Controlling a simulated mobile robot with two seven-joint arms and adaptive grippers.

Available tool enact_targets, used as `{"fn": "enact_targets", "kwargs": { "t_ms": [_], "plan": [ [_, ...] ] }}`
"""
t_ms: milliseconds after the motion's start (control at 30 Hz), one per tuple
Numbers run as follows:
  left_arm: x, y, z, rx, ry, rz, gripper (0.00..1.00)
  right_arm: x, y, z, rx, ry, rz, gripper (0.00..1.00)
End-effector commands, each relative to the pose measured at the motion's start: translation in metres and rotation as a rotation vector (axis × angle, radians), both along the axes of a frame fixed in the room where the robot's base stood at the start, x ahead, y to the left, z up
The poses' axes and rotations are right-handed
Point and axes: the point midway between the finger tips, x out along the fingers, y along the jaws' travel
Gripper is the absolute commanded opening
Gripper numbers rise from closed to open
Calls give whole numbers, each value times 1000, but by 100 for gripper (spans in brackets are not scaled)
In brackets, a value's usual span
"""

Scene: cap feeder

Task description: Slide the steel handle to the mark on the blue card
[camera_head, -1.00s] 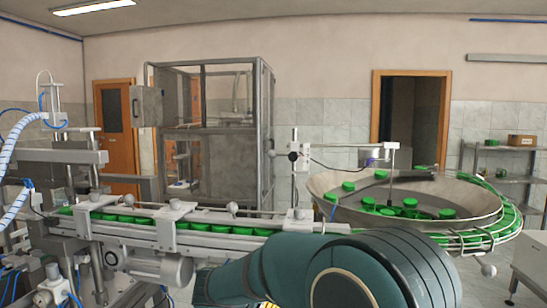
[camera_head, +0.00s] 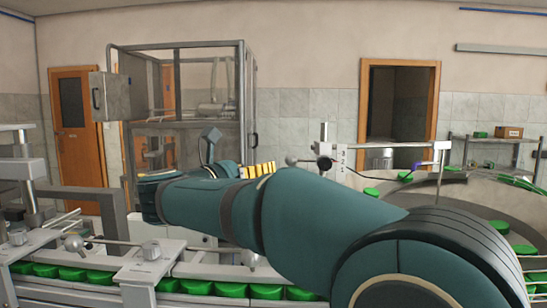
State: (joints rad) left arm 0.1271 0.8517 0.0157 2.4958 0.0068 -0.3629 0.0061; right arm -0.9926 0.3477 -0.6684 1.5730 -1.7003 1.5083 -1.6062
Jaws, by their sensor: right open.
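My right arm reaches across the picture from the lower right, and its wrist bends at the left. My right gripper (camera_head: 258,170) shows partly behind the forearm, with a yellow striped part; it is open. I see nothing held in it. A small steel post (camera_head: 325,155) with a rod and round knob stands to the right of the gripper, apart from it; I cannot tell whether this is the steel handle. My left gripper is not in view.
A conveyor with green caps (camera_head: 198,287) runs along the front, with steel clamps and rods above it. A large feeder bowl (camera_head: 440,190) is at the right, partly behind my arm. A framed steel cabinet (camera_head: 247,100) stands behind the arm.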

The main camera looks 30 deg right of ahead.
Motion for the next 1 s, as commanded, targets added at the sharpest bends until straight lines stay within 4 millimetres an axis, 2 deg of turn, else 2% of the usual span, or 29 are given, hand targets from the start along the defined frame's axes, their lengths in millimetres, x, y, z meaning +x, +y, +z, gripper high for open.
{"fn": "enact_targets", "kwargs": {
  "t_ms": [167,267,700,1000],
  "plan": [
    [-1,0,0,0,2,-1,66,1,-2,0,2,-1,1,63],
    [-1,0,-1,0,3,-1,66,4,-10,-1,2,0,-2,63],
    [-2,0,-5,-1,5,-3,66,38,-84,-1,2,-1,-3,63],
    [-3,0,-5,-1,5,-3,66,55,-120,-1,2,0,0,63]
  ]
}}
